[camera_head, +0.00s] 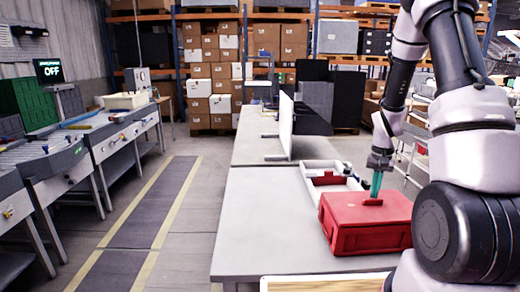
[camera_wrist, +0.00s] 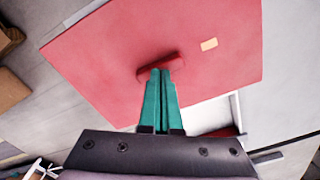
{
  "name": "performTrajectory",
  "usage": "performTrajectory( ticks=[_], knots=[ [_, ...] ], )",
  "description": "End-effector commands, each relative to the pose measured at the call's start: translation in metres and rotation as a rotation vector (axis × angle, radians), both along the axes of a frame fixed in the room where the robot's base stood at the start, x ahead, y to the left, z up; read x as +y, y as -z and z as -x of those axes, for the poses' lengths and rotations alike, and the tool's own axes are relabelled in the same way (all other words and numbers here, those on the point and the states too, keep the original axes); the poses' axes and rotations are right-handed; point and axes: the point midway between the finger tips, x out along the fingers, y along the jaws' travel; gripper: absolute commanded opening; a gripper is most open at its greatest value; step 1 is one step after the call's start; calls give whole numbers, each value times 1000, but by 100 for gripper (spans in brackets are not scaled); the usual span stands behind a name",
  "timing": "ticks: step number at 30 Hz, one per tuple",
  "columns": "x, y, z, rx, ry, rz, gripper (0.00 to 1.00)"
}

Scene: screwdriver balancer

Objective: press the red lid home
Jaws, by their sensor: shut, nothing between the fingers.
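The red lid (camera_head: 345,209) lies on top of a red box (camera_head: 372,240) on the grey table. I cannot tell whether a gap runs between lid and box. The lid also fills much of the wrist view (camera_wrist: 110,50), with a raised red handle (camera_wrist: 172,63) in its middle and a small tan label (camera_wrist: 209,44). My gripper (camera_head: 374,196) points down over the lid with its green fingers together and empty. In the wrist view, the fingertips (camera_wrist: 161,71) are at the handle's edge; whether they touch it is unclear.
A white compartment tray (camera_head: 312,166) with a red item in it stands just behind the box. The grey table (camera_head: 262,215) is clear to the left. A white upright panel (camera_head: 286,125) stands farther back. A wooden-edged surface (camera_head: 320,283) lies at the front.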

Motion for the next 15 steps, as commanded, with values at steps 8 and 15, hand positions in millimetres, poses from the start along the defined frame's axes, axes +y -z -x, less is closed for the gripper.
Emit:
performTrajectory(
  ticks=[8, 15],
  knots=[
    [0, 0, 0, 0, 0, 0, 0],
    [0, 4, 0, 1, 0, 0, 0]
  ],
)
